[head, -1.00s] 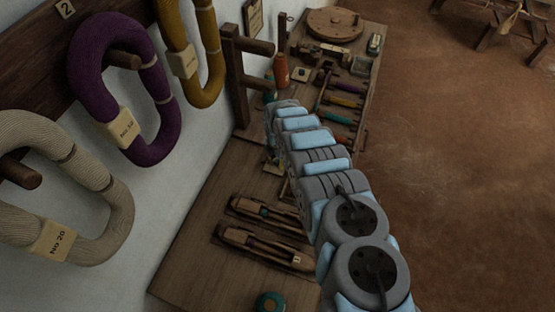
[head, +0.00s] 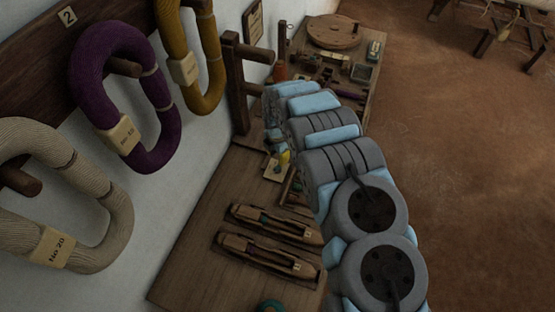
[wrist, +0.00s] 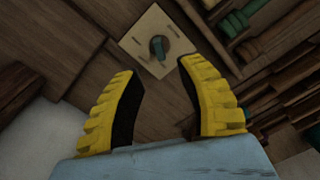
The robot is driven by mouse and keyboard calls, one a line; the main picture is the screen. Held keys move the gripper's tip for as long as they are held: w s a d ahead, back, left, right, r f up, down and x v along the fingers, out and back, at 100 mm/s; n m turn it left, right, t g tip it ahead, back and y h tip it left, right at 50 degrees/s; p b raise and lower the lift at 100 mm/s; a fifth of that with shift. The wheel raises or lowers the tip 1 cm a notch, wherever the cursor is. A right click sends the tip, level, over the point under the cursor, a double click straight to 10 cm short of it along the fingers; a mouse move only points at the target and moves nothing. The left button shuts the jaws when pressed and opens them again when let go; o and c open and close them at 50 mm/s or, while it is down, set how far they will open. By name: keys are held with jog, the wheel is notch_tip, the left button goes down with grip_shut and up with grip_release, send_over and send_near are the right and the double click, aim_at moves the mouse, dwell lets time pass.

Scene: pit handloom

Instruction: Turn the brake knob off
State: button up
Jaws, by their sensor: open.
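A pale square plate (wrist: 133,40) with small marks lies on the wooden bench, carrying a dark teal knob (wrist: 158,47), which looks like the brake knob. In the wrist view the knob sits just beyond and between my yellow fingertips. My gripper (wrist: 156,68) is open and empty, and neither finger appears to touch the knob. In the head view the plate (head: 272,170) is by the bench's left side, with a yellow fingertip (head: 285,157) close beside it. My arm hides most of the gripper there. The knob's exact setting is too small to read.
Two wooden shuttles (head: 266,255) lie on the near bench (head: 190,270). A wooden post with pegs (head: 236,85) stands behind the plate. Hanks of purple (head: 90,60), ochre and cream yarn hang on the left wall. A round wooden disc (head: 333,32) is at the far end.

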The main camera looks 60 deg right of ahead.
aim_at(278, 167)
notch_tip(278, 167, up, 5)
jog(key=shift+f, duration=0.2)
jog(key=shift+r, duration=0.1)
dwell(0.8)
